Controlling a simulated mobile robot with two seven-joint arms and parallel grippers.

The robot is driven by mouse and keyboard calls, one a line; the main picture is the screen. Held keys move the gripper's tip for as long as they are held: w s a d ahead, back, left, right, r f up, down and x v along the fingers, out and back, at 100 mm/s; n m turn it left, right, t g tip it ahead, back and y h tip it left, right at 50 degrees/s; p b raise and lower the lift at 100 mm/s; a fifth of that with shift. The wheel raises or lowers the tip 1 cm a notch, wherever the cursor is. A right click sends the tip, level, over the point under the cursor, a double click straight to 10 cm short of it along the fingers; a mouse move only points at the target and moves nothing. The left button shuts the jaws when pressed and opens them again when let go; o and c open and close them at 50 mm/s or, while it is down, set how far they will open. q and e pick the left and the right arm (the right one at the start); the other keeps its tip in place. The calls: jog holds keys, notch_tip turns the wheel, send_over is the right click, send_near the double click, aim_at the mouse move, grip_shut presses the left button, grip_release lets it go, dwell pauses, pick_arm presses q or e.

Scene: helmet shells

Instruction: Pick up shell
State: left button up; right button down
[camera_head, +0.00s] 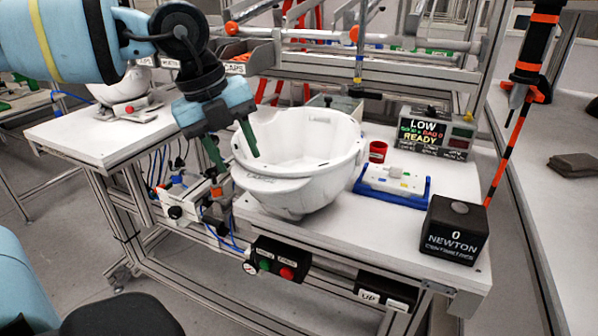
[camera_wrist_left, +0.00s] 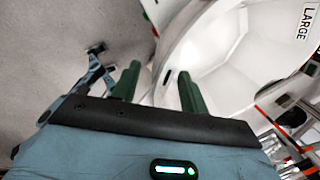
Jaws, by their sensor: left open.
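A white helmet shell (camera_head: 300,165) sits open side up on the white workbench in the head view, near its left front edge. My left gripper (camera_head: 232,163) is open at the shell's left rim. One green finger shows over the shell's inside and the other outside it, to the left. In the left wrist view the two green fingers (camera_wrist_left: 155,85) are spread apart, with the shell (camera_wrist_left: 235,50) to the right and a "LARGE" label inside it. I cannot tell whether either finger touches the rim. My right gripper is not in view.
On the bench (camera_head: 340,232) stand a red cup (camera_head: 377,152), a blue tray (camera_head: 422,200) with a white block, a black "NEWTON" box (camera_head: 452,230) and a display reading "LOW READY" (camera_head: 432,135). A control box (camera_head: 278,262) hangs below the front edge. Another white shell (camera_head: 120,88) is at left.

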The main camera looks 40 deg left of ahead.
pick_arm(q)
jog(key=x, duration=0.4)
jog(key=shift+w+f, duration=0.1)
grip_shut()
